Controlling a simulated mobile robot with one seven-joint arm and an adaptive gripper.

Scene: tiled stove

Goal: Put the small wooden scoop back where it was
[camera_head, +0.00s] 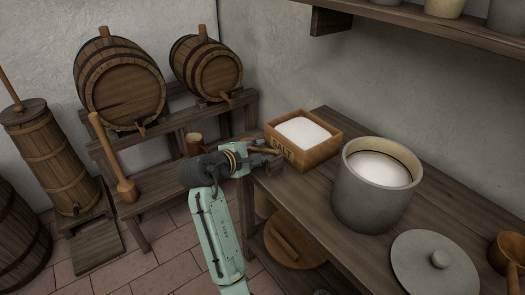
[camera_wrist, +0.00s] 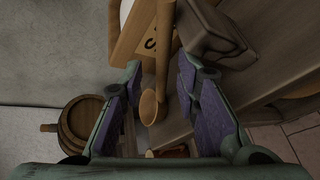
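The small wooden scoop (camera_wrist: 150,107) shows in the wrist view as a rounded bowl end with a straight handle running up past the salt box. My gripper (camera_wrist: 155,88) is open, its purple finger pads wide apart on either side of the scoop, with gaps to both. In the head view my gripper (camera_head: 270,155) is at the near left corner of the table, beside the wooden salt box (camera_head: 312,155) full of white salt. The scoop is mostly hidden behind the gripper there. I cannot tell whether the scoop rests on anything.
A grey crock (camera_head: 372,208) with white contents and a round grey lid (camera_head: 432,263) stand on the table. A brown ladle-like vessel (camera_head: 507,252) is at the right edge. A dark wooden block (camera_wrist: 214,32) is close to the right finger. Barrels (camera_head: 119,85) stand on a rack at left.

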